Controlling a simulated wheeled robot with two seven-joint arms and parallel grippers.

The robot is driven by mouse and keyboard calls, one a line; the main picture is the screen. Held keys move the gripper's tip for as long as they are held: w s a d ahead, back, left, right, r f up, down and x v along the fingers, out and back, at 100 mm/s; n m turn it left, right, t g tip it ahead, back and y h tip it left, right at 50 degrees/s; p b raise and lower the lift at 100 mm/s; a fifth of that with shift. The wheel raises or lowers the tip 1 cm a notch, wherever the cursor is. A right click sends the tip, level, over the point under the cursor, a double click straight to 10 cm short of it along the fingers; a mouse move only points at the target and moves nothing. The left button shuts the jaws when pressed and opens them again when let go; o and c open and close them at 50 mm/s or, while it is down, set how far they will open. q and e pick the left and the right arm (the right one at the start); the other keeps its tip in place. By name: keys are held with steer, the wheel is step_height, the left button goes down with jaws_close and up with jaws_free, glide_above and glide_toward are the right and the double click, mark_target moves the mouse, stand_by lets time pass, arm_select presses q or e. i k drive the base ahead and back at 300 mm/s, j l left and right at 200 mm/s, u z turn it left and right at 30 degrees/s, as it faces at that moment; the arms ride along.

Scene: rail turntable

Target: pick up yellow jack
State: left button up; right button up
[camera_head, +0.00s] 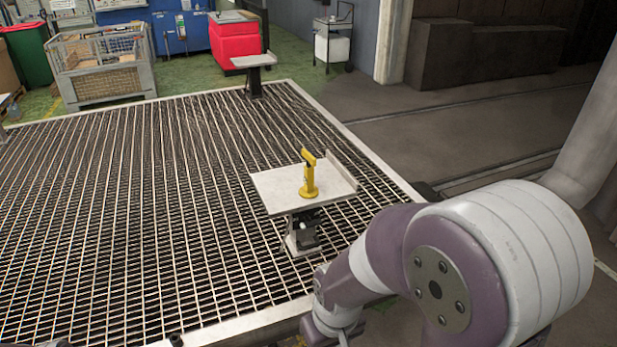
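The yellow jack (309,177) stands upright on a small pale table (277,186) with a raised edge on its right side. My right arm comes in from the right, in front of the table and lower in the picture. Its end, near the bottom edge, is partly cut off, and I cannot make out the fingers of my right gripper (338,338). The arm is apart from the jack in the picture. My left gripper does not show clearly; only a small dark piece is visible at the bottom left edge.
The table stands on a metal grating (130,220) with a pale frame. A second small table (254,61) is at the grating's far edge. The grating left of the jack's table is clear.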

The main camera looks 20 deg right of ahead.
mark_target(308, 191)
steer(key=i+l+z, duration=0.1)
steer(key=i+l, duration=0.45)
steer(key=i+l+z, duration=0.15)
steer(key=i+l, duration=0.3)
steer(key=i, duration=0.15)
steer(key=i+l+z, duration=0.1)
steer(key=i+l, duration=0.35)
steer(key=i, duration=0.2)
